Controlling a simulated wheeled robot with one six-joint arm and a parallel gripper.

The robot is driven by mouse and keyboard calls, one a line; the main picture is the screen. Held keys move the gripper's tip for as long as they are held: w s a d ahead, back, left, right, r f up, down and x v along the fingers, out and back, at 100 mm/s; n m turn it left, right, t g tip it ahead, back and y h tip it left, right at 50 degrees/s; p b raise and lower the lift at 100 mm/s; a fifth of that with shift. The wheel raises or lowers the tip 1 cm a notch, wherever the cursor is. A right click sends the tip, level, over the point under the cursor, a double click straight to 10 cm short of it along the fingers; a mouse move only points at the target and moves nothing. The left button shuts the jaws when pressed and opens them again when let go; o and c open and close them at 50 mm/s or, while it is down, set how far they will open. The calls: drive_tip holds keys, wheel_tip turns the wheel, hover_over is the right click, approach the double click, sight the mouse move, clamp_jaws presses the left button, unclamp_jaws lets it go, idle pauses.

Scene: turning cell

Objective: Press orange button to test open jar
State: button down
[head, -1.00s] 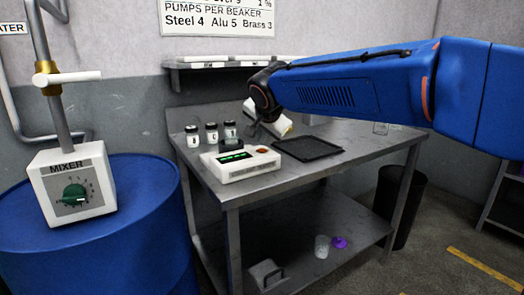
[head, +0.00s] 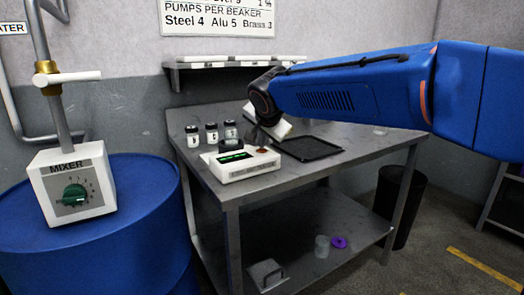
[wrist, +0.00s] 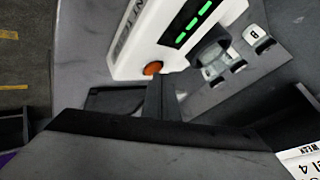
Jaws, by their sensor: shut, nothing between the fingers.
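The white tester (head: 250,166) with a green-lit display stands on the metal bench; it also shows in the wrist view (wrist: 140,38). Its round orange button (wrist: 153,68) is at the end of the case nearest my gripper. My gripper (wrist: 160,84) is shut and empty, its tips right beside the button. I cannot tell whether they touch it. In the head view my gripper (head: 264,140) is low over the tester's right end. A dark object (wrist: 209,54) sits at the tester's far side; whether it is an open jar is unclear.
Several labelled jars with dark lids (head: 211,133) stand behind the tester. A black tray (head: 308,148) lies to its right. A clear cup (head: 322,247) and a purple lid (head: 338,242) are on the lower shelf. A mixer (head: 72,185) stands on a blue drum.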

sight(263, 151)
drive_tip(key=shift+f, duration=0.2)
idle(0.5)
drive_tip(key=shift+r, duration=0.8)
drive_tip(key=shift+r, duration=2.5)
